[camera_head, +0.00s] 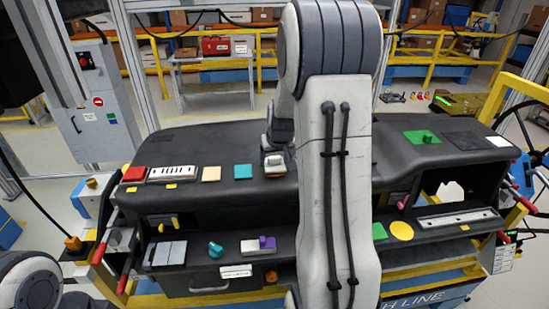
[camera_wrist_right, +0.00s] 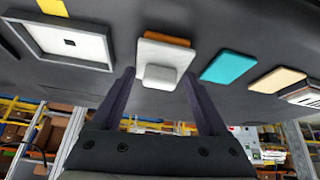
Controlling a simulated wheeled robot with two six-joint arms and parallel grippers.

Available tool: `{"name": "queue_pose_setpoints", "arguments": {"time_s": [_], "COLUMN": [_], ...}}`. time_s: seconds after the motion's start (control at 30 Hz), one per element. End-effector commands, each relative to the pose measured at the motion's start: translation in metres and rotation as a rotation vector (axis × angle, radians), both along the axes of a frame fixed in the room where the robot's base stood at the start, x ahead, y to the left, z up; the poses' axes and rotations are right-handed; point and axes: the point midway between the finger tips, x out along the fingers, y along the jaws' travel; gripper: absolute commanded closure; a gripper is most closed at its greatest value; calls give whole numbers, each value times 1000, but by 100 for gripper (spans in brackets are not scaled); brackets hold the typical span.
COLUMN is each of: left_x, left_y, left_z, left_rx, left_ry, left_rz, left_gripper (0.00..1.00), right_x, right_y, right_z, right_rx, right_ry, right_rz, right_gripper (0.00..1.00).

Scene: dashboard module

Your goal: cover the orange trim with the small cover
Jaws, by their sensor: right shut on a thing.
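The small white cover (camera_wrist_right: 167,56), a flat plate with a raised block, is between the fingers of my right gripper (camera_wrist_right: 160,78). My right gripper is shut on it. The orange trim (camera_wrist_right: 168,40) shows as a strip along one edge of the cover in the right wrist view; the rest is hidden behind the cover. I cannot tell whether the cover touches it. In the head view, the cover (camera_head: 275,164) is at my right gripper (camera_head: 275,157) over the dashboard top (camera_head: 218,140). My left gripper is not in view; only my left arm shows.
A teal tile (camera_head: 243,171) and a beige tile (camera_head: 211,174) lie left of the cover, beyond them a slotted white vent (camera_head: 171,173) and a red block (camera_head: 134,174). My right arm hides the dashboard's middle in the head view.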

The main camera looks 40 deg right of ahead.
Motion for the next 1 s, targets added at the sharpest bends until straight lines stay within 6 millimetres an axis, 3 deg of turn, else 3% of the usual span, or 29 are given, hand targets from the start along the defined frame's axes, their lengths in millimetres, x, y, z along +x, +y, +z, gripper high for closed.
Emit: {"name": "queue_pose_setpoints", "arguments": {"time_s": [0.67,0.7,0.73,0.77,1.0], "left_x": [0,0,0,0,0], "left_y": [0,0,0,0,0], "left_z": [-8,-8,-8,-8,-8], "left_rx": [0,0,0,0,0], "left_ry": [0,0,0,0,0], "left_rz": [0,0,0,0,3], "left_gripper": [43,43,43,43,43], "right_x": [0,0,0,0,0], "right_y": [0,0,0,0,0], "right_z": [-9,-9,-8,-8,-8], "right_rx": [0,0,0,0,0], "right_ry": [0,0,0,0,0], "right_rz": [0,0,0,0,0], "right_gripper": [76,15,4,0,0]}}
